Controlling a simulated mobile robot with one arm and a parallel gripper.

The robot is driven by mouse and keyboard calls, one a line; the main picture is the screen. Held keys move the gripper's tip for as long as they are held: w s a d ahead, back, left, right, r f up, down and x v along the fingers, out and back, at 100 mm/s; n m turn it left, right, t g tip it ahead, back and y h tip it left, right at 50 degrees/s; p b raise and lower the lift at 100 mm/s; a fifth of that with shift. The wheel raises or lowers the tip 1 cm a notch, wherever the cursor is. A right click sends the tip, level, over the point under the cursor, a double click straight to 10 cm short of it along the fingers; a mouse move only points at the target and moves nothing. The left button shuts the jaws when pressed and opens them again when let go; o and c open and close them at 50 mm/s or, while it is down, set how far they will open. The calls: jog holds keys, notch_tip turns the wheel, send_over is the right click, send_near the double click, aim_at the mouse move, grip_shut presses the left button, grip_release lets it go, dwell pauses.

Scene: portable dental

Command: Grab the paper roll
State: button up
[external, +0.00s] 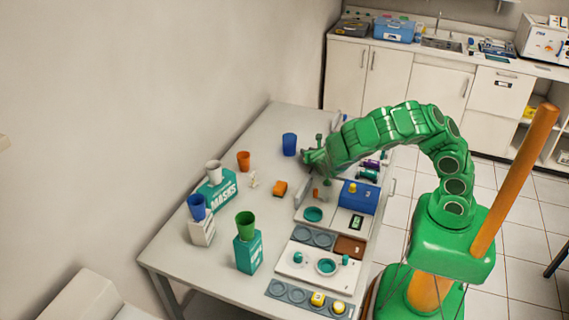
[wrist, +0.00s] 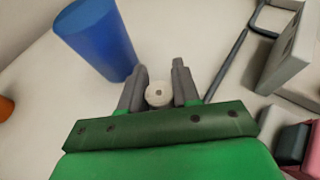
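The paper roll (wrist: 159,94) is a small white cylinder with a dark hole in its end, seen end-on in the wrist view. It lies between the two grey fingers of my gripper (wrist: 160,82) and nearly fills the gap. I cannot tell whether both fingers press on it or only stand beside it. In the external view my green gripper (external: 314,161) is low over the far part of the table, right of the blue cup. I cannot make out the roll there.
The blue cup (wrist: 98,38) stands close to my left finger; it also shows in the external view (external: 289,144). A dark rod (wrist: 226,66) and a grey block (wrist: 281,62) are on the right. Cups, boxes and trays crowd the table (external: 190,262) nearer the front.

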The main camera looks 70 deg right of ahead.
jog(key=c, duration=0.3)
jog(key=shift+c, duration=0.2)
jog(key=shift+r, duration=0.15)
